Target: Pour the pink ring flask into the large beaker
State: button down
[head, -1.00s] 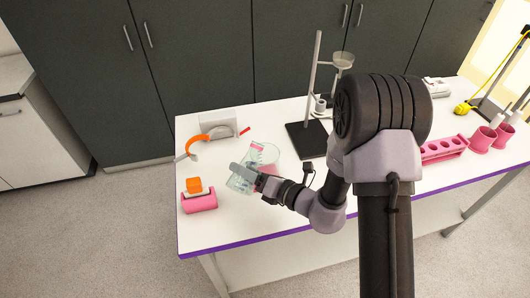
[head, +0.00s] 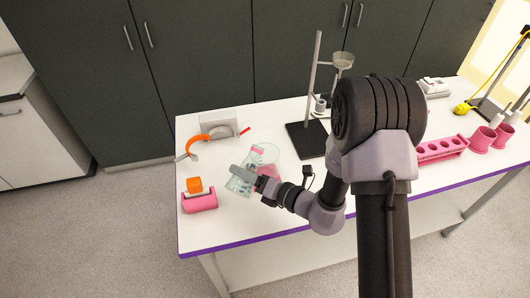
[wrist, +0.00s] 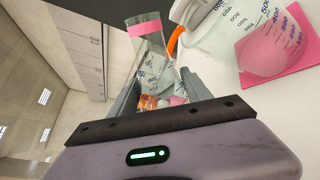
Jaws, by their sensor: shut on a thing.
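The pink ring flask (head: 240,187) is clear with printed marks and leans over in my gripper (head: 250,179), above the table. In the wrist view the flask (wrist: 146,48) sits between the two fingers (wrist: 160,92), its pink band near the far end. The large beaker (head: 274,154) is clear and stands close beside the flask, partly hidden by my gripper and arm. In the wrist view the beaker (wrist: 225,40) is at the upper right, its graduations readable. A pink area shows at and through its lower part. I cannot tell whether any liquid is running between them.
An orange and pink tape dispenser (head: 199,201) stands at the table's left. An orange curved item (head: 197,146) and a grey box (head: 219,124) lie behind. A stand with a dark base (head: 307,139) is at the back. A pink tube rack (head: 440,150) is right. The front left table is clear.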

aim_at(247, 165)
jog(key=shift+s+a+m+p, duration=0.1)
jog(key=shift+s+m+p, duration=0.05)
jog(key=shift+m+p, duration=0.5)
dwell(1.0)
jog(key=shift+s+r+m+g+p, duration=0.1)
jog(key=shift+r+m+g+p, duration=0.2)
jog(key=shift+r+m+p, duration=0.65)
dwell(0.9)
jog(key=shift+w+d+r+m+p, duration=0.25)
jog(key=shift+w+m+p, duration=0.3)
jog(key=shift+p, duration=1.45)
jog(key=shift+r+m+g+y+p, duration=0.3)
jog(key=shift+r+m+g+p, duration=0.25)
jog(key=shift+p, duration=0.65)
dwell(1.3)
